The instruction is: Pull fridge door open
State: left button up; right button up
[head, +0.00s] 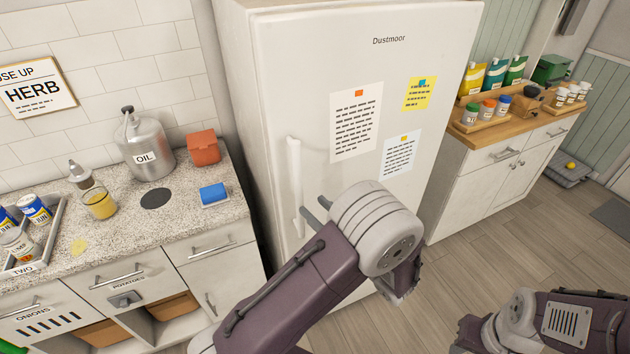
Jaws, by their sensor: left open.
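The white fridge (290,60) stands upright in the middle, and its door appears closed. Its long vertical white door handle (295,170) is on the left side of the door front. My left gripper (316,209) is open, its two dark fingers pointing left towards the lower part of the handle. The fingertips are just right of the handle; I cannot tell whether they touch it. My left arm covers the lower door. My right arm (570,318) shows at the lower right, but its gripper is not in view.
A granite counter (190,205) on the left holds an oil can (144,150), a red box (203,148) and a blue sponge (213,193). A wooden-topped cabinet (480,190) with jars and pouches stands to the right. The wooden floor before the fridge's right side is clear.

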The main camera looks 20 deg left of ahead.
aim_at(301, 195)
pick_arm(q)
jog(key=shift+m+t, duration=0.3)
jog(key=p+x, duration=0.2)
jog(key=x, duration=0.5)
jog(key=shift+a+f, duration=0.1)
jog(key=shift+a, duration=0.3)
jog(key=shift+w, duration=0.1)
pick_arm(e)
jog(key=r, duration=0.1)
jog(key=s+r, duration=0.1)
jog(key=shift+a+r, duration=0.15)
jog(key=shift+r, duration=0.15)
pick_arm(q)
grip_shut()
dwell(0.3)
